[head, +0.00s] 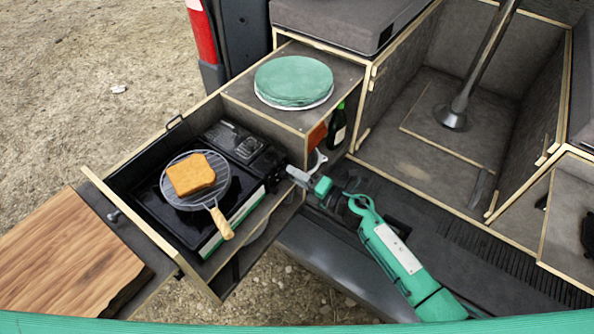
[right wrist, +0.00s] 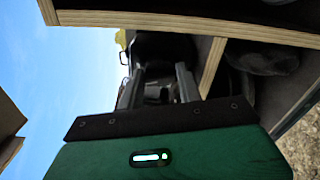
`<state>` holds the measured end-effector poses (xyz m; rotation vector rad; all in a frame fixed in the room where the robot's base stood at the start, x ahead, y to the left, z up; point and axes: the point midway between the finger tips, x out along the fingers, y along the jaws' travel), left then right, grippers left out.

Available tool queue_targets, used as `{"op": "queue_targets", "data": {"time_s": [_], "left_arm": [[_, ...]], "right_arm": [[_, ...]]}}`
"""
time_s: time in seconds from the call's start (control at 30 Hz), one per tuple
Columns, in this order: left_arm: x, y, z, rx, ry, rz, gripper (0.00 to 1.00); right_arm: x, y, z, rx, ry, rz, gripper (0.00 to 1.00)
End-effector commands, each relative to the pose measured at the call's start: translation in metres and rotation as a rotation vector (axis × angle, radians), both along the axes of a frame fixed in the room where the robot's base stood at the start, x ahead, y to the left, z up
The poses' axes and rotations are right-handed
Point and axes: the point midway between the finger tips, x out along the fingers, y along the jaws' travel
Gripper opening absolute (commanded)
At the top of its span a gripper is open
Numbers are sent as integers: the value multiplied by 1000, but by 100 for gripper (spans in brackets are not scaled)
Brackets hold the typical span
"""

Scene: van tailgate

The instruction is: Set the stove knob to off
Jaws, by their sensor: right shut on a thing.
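The portable stove (head: 148,207) sits in the pulled-out drawer, with a black top and a pale green front. My right gripper (head: 291,171) reaches in from the right to the stove's right end. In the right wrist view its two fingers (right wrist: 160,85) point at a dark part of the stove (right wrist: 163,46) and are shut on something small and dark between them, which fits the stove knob. The knob's shape and setting cannot be made out; in the head view the gripper and the stove's edge hide it. My left gripper is not in view.
A grill pan (head: 222,222) with a slice of toast (head: 191,174) stands on the burner. A wooden board (head: 70,255) lies at the left. A green plate stack (head: 293,80) sits on the cabinet above, and a dark bottle (head: 337,128) stands just behind my gripper.

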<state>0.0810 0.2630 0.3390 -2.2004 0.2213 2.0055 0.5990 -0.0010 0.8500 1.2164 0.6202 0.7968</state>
Motion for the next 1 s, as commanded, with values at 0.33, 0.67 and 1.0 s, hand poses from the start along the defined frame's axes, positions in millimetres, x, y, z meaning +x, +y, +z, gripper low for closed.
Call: {"op": "queue_targets", "data": {"time_s": [0.33,0.67,1.0], "left_arm": [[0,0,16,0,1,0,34],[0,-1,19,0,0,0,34],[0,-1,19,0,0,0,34]], "right_arm": [[0,-1,-1,116,163,-2,13],[0,-1,-2,155,214,-1,13],[0,-1,-2,156,216,-1,13]]}}
